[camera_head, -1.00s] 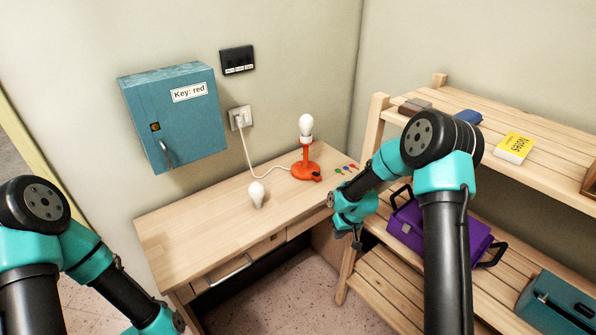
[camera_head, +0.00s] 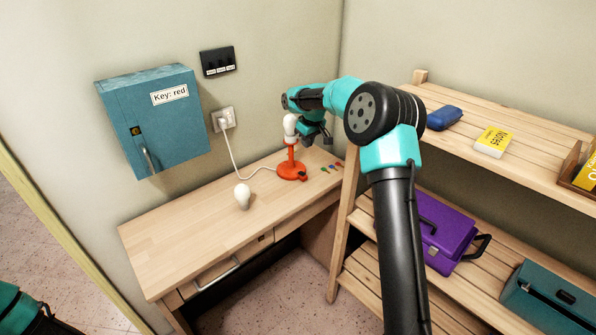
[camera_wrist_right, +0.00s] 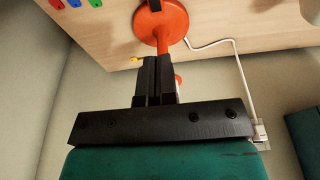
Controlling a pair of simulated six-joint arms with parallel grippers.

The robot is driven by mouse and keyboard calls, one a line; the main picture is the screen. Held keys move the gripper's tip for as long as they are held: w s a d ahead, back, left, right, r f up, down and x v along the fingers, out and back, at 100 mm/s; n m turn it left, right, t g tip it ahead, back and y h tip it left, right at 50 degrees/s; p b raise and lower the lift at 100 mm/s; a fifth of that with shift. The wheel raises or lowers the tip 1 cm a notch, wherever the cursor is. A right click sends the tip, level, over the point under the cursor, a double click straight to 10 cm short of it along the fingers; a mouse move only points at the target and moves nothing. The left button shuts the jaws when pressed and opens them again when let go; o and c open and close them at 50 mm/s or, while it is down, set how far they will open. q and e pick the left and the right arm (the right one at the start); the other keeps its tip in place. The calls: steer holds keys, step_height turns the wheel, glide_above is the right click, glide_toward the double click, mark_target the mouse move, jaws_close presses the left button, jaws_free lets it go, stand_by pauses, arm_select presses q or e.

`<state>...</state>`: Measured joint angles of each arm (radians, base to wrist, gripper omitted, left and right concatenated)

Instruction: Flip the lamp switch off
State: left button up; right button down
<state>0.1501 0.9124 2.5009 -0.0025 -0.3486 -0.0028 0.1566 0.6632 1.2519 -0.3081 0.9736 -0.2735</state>
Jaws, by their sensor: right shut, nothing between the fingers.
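The orange lamp (camera_head: 291,171) stands upright at the back of the desk, with a white bulb in its top. A small dark part, likely its switch (camera_head: 303,179), sits at the front right of the base. My right gripper (camera_head: 325,141) is beside the lamp stem, on the right and above the base. In the right wrist view, my right gripper (camera_wrist_right: 158,62) is shut and empty, its tips near the orange lamp base (camera_wrist_right: 160,30). The dark part (camera_wrist_right: 155,5) is cut off at the top edge. I cannot tell whether the fingers touch the lamp. My left gripper is out of view.
A loose bulb (camera_head: 242,198) and several coloured keys (camera_head: 333,167) lie on the desk (camera_head: 180,238). The cord runs to a wall outlet (camera_head: 223,119). A blue cabinet (camera_head: 155,125) and dark switch panel (camera_head: 218,62) hang on the wall. A wooden shelf (camera_head: 520,140) stands right.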

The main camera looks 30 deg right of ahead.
mark_target(302, 175)
steer(key=shift+f, duration=0.15)
steer(key=x, duration=0.8)
steer(key=s+x, duration=0.1)
steer(key=x, duration=0.3)
steer(key=shift+f, duration=0.35)
steer(key=shift+d+f, duration=0.1)
steer(key=shift+f, duration=0.45)
